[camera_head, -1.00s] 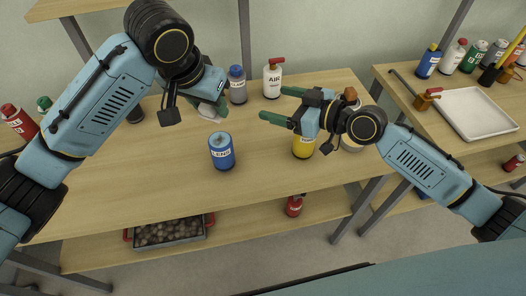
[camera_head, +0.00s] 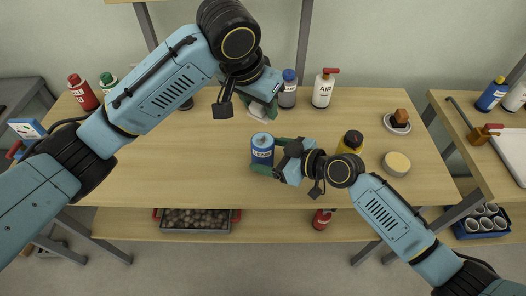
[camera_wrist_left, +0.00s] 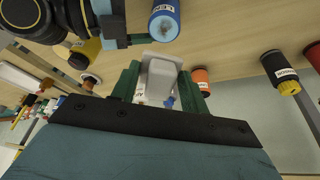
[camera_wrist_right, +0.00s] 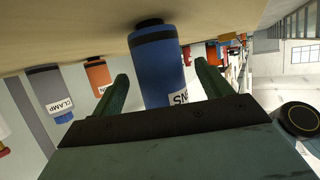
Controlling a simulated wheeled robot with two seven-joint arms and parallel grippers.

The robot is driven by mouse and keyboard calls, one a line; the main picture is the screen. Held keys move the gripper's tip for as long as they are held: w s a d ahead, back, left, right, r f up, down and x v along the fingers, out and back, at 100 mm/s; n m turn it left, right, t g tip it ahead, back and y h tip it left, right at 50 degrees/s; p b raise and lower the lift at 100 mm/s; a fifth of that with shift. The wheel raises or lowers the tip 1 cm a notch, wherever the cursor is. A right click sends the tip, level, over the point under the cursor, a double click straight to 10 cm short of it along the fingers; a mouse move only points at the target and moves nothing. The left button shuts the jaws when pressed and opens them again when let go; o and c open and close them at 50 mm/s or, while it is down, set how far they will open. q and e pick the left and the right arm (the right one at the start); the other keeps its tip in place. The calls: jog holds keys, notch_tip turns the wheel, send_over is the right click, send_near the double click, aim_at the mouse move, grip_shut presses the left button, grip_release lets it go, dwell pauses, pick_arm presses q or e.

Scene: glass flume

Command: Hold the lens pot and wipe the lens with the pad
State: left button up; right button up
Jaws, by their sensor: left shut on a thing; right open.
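The lens pot, a blue can labelled LENS (camera_head: 262,152), stands upright on the table. My right gripper (camera_head: 268,156) is open with its green fingers on either side of the pot. In the right wrist view the blue pot (camera_wrist_right: 160,65) is between the spread fingers; I cannot tell if either touches it. My left gripper (camera_head: 262,105) is shut on a whitish pad (camera_wrist_left: 160,78), held behind the pot. The pot also shows at the top of the left wrist view (camera_wrist_left: 164,22). The arm partly hides the pad in the head view.
A yellow can (camera_head: 351,141) stands close beside my right wrist. A beige round disc (camera_head: 396,163) and a wooden-knobbed tool on a white dish (camera_head: 397,124) are to the right. A grey bottle (camera_head: 288,92) and an AIR bottle (camera_head: 323,90) stand behind.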

jog(key=shift+x, duration=1.45)
jog(key=c, duration=1.1)
pick_arm(q)
jog(key=shift+w+d+r+g+y, duration=0.1)
jog(key=shift+d+r+g+y, duration=0.35)
jog(key=shift+d, duration=0.35)
jog(key=shift+w+d+r+g+y, duration=0.1)
jog(key=shift+d+r+g+y, duration=0.15)
jog(key=shift+d+r+g, duration=0.35)
pick_arm(e)
jog(key=shift+d, duration=0.1)
pick_arm(q)
jog(key=shift+w+d+f+g+y, duration=0.1)
jog(key=shift+d+f+g+y, duration=0.1)
jog(key=shift+f, duration=0.45)
jog(key=shift+s+d+f+g+y, duration=0.1)
jog(key=shift+f+g, duration=0.05)
jog(key=shift+f, duration=0.5)
jog(key=shift+w+d+f+g+y, duration=0.1)
jog(key=shift+f+g, duration=0.1)
jog(key=shift+f, duration=0.45)
